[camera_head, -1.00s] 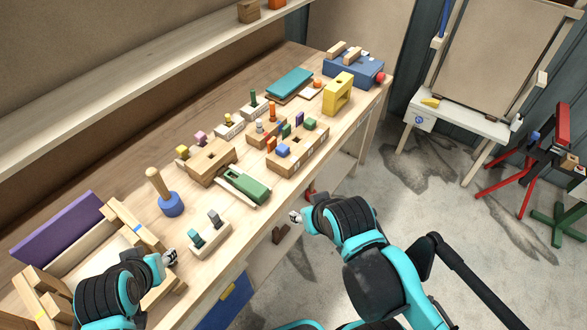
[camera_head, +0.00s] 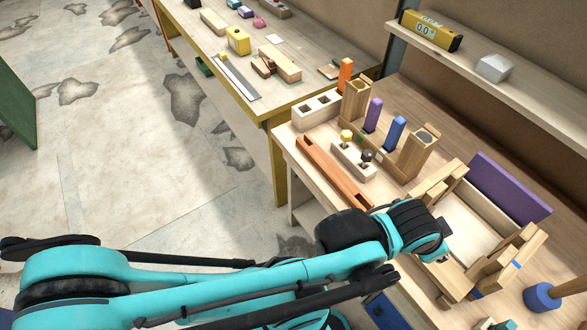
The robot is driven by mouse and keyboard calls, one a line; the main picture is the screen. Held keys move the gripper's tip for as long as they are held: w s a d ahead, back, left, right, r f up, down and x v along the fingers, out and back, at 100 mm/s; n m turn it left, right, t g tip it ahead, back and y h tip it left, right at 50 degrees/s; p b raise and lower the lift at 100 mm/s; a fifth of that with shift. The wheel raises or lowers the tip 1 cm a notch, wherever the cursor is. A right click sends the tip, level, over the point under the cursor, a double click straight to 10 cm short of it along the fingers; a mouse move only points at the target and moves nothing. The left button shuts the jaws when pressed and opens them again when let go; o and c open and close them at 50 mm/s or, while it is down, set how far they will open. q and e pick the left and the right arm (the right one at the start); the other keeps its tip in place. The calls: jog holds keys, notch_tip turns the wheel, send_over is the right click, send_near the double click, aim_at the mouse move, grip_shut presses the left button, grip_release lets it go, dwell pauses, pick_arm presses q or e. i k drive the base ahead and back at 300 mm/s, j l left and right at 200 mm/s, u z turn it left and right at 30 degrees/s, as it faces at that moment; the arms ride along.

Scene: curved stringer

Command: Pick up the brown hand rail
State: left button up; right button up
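A long reddish-brown bar, seemingly the brown hand rail (camera_head: 335,172), lies along the front edge of the wooden workbench (camera_head: 283,137) in the head view. Its near end lies by the black joints of my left arm. My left gripper (camera_head: 438,260) is to the right of and nearer than the rail, over the front of a wooden frame assembly. It is apart from the rail, small and dark, and I cannot tell whether its fingers are open. My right gripper is out of view.
Behind the rail stand a block with yellow and black knobs (camera_head: 354,158), purple (camera_head: 373,115) and blue (camera_head: 393,133) pegs and wooden holders. The wooden frame assembly (camera_head: 450,287) and purple board (camera_head: 509,188) are at right. A yellow-legged table (camera_head: 279,160) stands beyond. Open floor lies left.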

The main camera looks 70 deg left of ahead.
aim_at(347, 189)
jog(key=k+u, duration=0.1)
jog(key=u, duration=1.9)
jog(key=i+j+z, duration=0.6)
jog(key=j, duration=0.15)
jog(key=j+z, duration=0.3)
jog(key=i+j, duration=0.05)
jog(key=j, duration=0.05)
